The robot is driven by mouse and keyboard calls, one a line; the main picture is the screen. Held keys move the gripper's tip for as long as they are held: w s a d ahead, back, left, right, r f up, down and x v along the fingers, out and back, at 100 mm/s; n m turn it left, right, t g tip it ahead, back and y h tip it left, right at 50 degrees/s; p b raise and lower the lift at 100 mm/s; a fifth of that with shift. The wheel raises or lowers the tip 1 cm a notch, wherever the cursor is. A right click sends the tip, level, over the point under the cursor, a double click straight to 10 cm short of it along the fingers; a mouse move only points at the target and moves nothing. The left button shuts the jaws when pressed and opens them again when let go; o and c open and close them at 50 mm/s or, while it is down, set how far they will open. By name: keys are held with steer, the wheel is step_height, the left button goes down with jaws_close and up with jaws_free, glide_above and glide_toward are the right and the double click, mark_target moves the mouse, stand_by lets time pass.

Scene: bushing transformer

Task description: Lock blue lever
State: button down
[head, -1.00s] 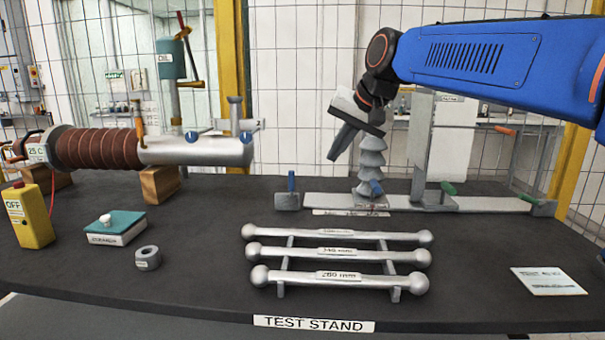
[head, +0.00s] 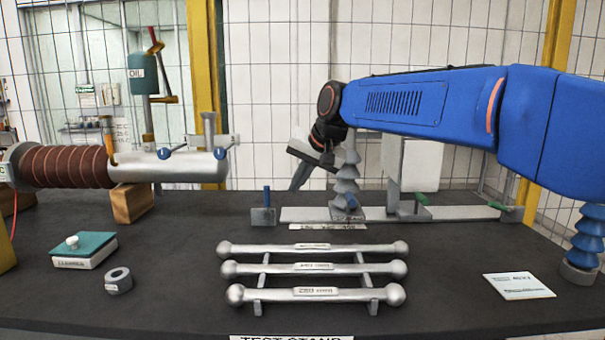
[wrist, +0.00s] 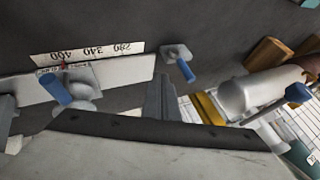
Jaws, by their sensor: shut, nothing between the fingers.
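A blue lever (head: 267,196) stands upright on a small grey block (head: 263,217) at the left end of the rail. It also shows in the wrist view (wrist: 186,70), to the right of the fingertips. A second blue lever (wrist: 56,90) sits on the rail near the scale label, by the ribbed grey insulator (head: 345,185); in the head view my gripper and the insulator crowd it. My gripper (head: 297,184) is shut and empty. It points down, above and to the right of the upright lever, apart from it.
The flat rail (head: 305,214) carries a post and a green-handled lever (head: 422,199) at right. Silver bars (head: 312,268) lie in front. A teal-topped box (head: 84,250) and grey ring (head: 118,281) lie front left.

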mark_target(265, 191)
steer(key=shift+w+a+f, duration=0.35)
steer(key=shift+a, duration=0.45)
steer(key=shift+w+a+f, duration=0.3)
steer(key=shift+w+a, duration=0.05)
steer(key=shift+a, duration=0.5)
steer(key=shift+w+a+f, duration=0.35)
steer(key=shift+a, duration=0.45)
steer(key=shift+a, duration=0.15)
steer(key=a+h, duration=0.2)
steer(key=a+n+h, duration=0.1)
steer(key=h, duration=0.1)
steer(key=shift+a+r, duration=0.2)
steer(key=shift+r, duration=0.1)
steer(key=shift+a, duration=0.45)
